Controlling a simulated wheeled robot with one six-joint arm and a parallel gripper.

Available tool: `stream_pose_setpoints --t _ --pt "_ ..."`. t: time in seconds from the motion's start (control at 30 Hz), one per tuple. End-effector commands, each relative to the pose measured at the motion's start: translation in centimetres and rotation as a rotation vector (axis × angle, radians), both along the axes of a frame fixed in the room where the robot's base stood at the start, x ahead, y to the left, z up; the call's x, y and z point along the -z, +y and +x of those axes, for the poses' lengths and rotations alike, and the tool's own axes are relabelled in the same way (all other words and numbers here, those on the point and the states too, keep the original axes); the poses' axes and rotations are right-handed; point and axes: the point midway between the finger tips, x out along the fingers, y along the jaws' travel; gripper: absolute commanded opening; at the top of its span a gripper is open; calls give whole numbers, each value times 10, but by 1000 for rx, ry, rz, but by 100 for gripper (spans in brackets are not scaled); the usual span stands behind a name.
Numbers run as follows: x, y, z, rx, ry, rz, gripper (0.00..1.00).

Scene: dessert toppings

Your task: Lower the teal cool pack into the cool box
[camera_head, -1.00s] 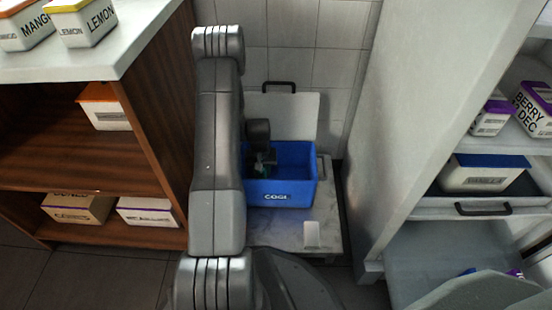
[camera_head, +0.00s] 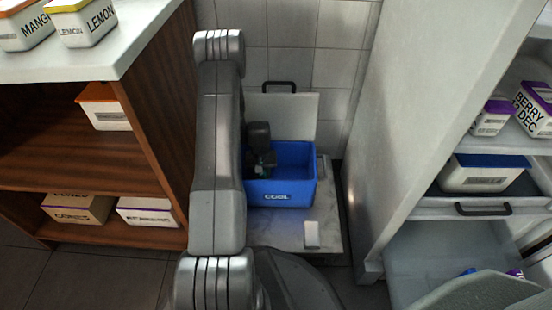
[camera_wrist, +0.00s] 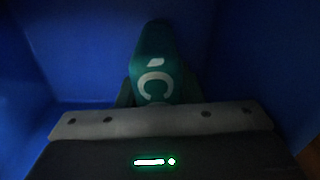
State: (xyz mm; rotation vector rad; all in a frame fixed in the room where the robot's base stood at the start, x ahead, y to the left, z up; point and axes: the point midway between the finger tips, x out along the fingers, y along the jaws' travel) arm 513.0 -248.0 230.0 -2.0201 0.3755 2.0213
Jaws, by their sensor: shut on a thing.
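The blue cool box (camera_head: 292,196) stands on a pale marble-like surface, its top open. My gripper (camera_head: 264,168) is down at the box's left part, and my arm hides some of that side. In the wrist view the teal cool pack (camera_wrist: 157,62), with a pale letter on it, is held at my gripper (camera_wrist: 158,98), between blue box walls (camera_wrist: 70,55). The pack's lower end and its contact with the box floor cannot be made out. In the head view the pack is not clearly visible.
A pale upright panel with a black handle (camera_head: 279,86) stands behind the box. A small white block (camera_head: 311,234) lies in front. A wooden shelf (camera_head: 95,175) is at left, and a white cabinet (camera_head: 400,130) with tubs is at right.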

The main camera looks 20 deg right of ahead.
Motion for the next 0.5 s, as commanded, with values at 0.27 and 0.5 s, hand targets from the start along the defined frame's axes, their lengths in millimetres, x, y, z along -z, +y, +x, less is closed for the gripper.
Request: stream_pose_setpoints --t 0.27,0.5 --pt "0 0 0 0 -1 0 58" --pt "-2 0 0 0 0 0 58"
